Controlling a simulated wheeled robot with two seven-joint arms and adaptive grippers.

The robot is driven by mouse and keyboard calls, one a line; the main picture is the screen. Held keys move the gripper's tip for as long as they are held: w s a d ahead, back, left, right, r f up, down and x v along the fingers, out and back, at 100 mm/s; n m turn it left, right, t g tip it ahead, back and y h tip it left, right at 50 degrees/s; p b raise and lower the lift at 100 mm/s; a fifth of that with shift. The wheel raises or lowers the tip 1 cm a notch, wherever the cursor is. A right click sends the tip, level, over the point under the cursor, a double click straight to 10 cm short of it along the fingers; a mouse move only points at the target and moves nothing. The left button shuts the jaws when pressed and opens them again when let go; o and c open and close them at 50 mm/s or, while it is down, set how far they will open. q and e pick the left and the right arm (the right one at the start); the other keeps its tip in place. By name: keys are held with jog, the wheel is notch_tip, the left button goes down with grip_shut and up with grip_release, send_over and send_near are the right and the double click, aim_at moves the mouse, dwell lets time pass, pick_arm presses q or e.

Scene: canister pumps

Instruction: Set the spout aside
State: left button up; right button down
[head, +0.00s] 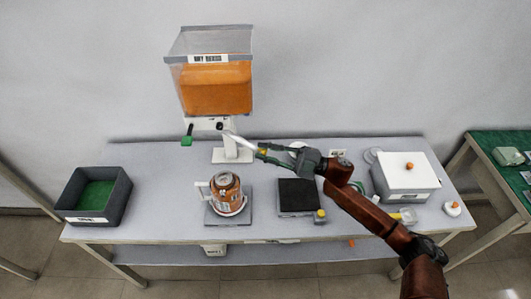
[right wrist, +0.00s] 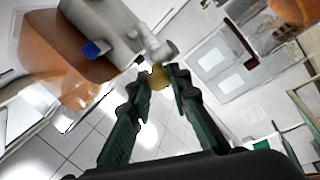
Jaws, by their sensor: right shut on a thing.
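The spout (head: 239,140) is a pale grey tube at the lower front of the wall-side dispenser (head: 213,75). It slants down to the right from the dispenser's white body. My right gripper (head: 262,149) reaches in from the right and is shut on the spout's yellow end piece. In the right wrist view the yellow piece (right wrist: 159,76) sits between the fingertips, with the grey spout (right wrist: 158,46) just beyond. I cannot tell whether the spout is still joined to the dispenser. My left gripper is not in view.
A can in a white-handled holder (head: 227,194) stands on a grey plate below the dispenser. A dark bin with a green floor (head: 97,190) is at the left. A black-topped pad (head: 297,196) and a white box (head: 407,176) are to the right.

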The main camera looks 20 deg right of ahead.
jog(key=shift+w+d+f, duration=0.25)
jog(key=c, duration=1.8)
grip_release()
jog(key=shift+w, duration=0.1)
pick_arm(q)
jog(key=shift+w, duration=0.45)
pick_arm(e)
jog(key=shift+o, duration=0.2)
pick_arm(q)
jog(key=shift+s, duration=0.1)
pick_arm(e)
jog(key=v, duration=1.2)
jog(key=shift+a+f, duration=0.1)
